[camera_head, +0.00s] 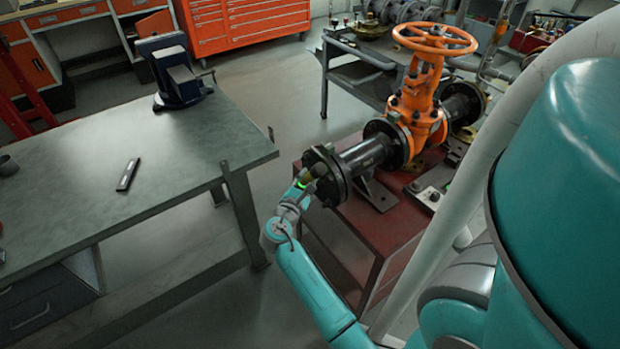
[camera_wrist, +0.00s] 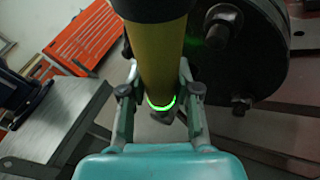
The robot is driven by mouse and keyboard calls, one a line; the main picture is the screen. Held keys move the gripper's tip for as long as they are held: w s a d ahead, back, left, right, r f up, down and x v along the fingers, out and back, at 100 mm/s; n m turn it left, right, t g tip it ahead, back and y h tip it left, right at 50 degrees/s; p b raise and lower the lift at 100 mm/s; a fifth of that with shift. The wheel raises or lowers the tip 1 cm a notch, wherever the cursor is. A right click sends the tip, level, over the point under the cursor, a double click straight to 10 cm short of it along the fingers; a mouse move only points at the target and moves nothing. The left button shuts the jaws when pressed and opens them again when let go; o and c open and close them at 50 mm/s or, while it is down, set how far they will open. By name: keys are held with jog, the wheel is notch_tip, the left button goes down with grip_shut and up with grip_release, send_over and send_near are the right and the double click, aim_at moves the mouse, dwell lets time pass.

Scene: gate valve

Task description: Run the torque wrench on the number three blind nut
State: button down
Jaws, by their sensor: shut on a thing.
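A black blind flange (camera_head: 328,176) closes the near end of the pipe on the orange gate valve (camera_head: 420,105). In the wrist view the flange (camera_wrist: 258,65) is a dark disc at the upper right, with bolt nuts (camera_wrist: 222,26) on its rim. My gripper (camera_head: 298,188) is at the flange's left edge. It is shut on the torque wrench (camera_wrist: 162,55), a yellow cylinder with a dark upper end and a glowing green ring. The wrench's working end is out of the wrist view, so I cannot tell whether it sits on a nut. No nut numbers are legible.
The valve stands on a dark red base (camera_head: 350,235). A grey workbench (camera_head: 120,165) at the left carries a dark blue vise (camera_head: 178,75) and a small black item (camera_head: 128,175). Open floor lies between bench and base.

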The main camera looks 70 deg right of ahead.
jog(key=shift+w+a+r, duration=0.1)
jog(key=shift+w+a, duration=0.3)
jog(key=shift+a, duration=0.25)
jog(key=shift+w+a, duration=0.4)
jog(key=shift+a, duration=0.25)
